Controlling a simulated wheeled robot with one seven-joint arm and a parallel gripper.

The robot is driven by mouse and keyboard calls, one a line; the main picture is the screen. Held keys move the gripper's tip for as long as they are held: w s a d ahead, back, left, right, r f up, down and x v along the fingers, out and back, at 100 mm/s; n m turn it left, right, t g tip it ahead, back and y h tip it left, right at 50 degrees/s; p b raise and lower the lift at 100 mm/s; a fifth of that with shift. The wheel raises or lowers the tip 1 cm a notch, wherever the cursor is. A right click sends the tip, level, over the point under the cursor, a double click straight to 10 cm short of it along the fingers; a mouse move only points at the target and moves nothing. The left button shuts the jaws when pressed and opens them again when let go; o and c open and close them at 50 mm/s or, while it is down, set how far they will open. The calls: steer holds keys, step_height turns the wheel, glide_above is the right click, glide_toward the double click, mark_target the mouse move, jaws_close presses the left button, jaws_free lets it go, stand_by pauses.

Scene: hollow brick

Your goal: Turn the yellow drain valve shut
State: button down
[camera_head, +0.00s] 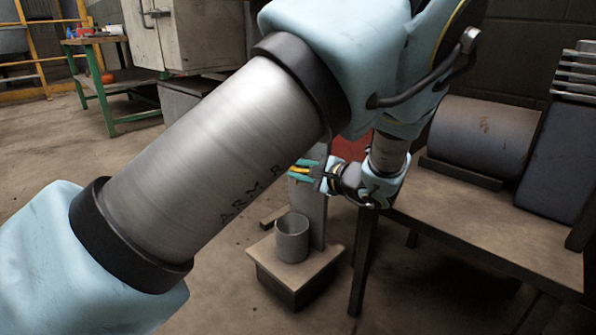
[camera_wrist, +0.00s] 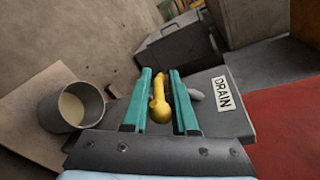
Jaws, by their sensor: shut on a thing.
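The yellow drain valve handle (camera_wrist: 160,103) lies between the two green fingers of my gripper (camera_wrist: 159,100) in the wrist view. My gripper is shut on it. The handle points along the fingers, with its rounded end nearest the palm. A grey stub (camera_wrist: 195,94) shows just right of the right finger, beside a white DRAIN label (camera_wrist: 223,94) on a grey plate (camera_wrist: 240,124). In the head view my gripper (camera_head: 304,170) is at the upper part of the upright grey plate (camera_head: 308,215), with a little yellow visible between its fingers.
A grey metal cup (camera_head: 292,240) stands on a low wooden-topped stand (camera_head: 318,264) below the valve; it also shows in the wrist view (camera_wrist: 70,105). A workbench (camera_head: 470,215) with a dark cylinder (camera_head: 487,140) is at the right. A red surface (camera_wrist: 288,125) lies right of the label.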

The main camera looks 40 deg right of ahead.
stand_by(0.5)
steer(key=c, duration=0.9)
jaws_free()
steer(key=shift+s+d+r+p, duration=0.1)
steer(key=shift+s+r+p, duration=0.05)
steer(key=shift+s+p, duration=0.2)
steer(key=shift+f+p+v, duration=0.15)
steer(key=shift+p+v, duration=0.75)
steer(key=shift+v, duration=1.6)
steer(key=shift+f+p+v, duration=0.1)
steer(key=shift+p+v, duration=0.8)
steer(key=shift+v, duration=1.55)
steer(key=shift+s, duration=0.1)
